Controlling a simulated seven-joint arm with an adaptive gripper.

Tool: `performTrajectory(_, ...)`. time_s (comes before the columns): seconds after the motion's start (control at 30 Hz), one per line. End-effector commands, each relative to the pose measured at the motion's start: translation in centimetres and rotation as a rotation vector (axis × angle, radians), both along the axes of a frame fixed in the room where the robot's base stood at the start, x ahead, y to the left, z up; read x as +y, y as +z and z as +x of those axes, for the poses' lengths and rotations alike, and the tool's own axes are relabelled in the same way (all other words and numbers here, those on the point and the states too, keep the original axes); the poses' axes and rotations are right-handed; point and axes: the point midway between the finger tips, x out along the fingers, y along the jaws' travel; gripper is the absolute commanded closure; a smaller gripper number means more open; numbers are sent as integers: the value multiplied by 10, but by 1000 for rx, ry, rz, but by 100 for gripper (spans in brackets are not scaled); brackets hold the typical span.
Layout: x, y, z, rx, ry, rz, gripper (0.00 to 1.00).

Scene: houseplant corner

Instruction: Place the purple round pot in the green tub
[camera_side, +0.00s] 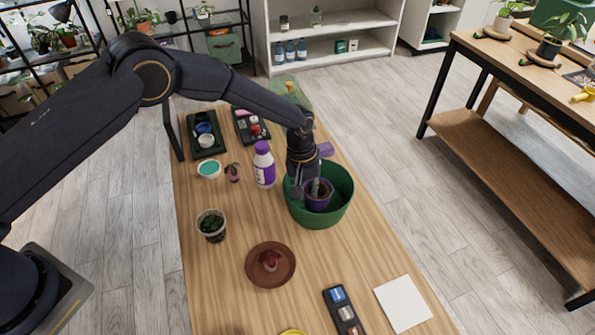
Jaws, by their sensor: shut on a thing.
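The purple round pot (318,203) is inside the green tub (339,208), with dark soil and a small plant showing at its top. My gripper (313,190) reaches down into the tub from above and is shut on the pot. The tub stands on the wooden table, towards its right edge. The pot's underside is hidden by the tub's wall, so I cannot tell whether it touches the tub floor.
A white and purple bottle (264,166) stands just left of the tub. A brown saucer (260,281), a clear cup with a plant (211,227), a white card (402,304) and dark trays (206,143) lie around. Bare table lies in front of the tub.

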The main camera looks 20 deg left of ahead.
Motion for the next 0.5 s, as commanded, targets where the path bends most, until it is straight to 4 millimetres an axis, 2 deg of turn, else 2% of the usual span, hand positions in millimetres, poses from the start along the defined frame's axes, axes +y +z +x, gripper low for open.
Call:
performTrajectory(0.33, 0, -3, 1, -3, 0, -1, 100)
performTrajectory(0.37, 0, -3, 0, -3, 0, -1, 81)
performTrajectory(0.5, 0, -3, 0, -3, -1, -1, 66)
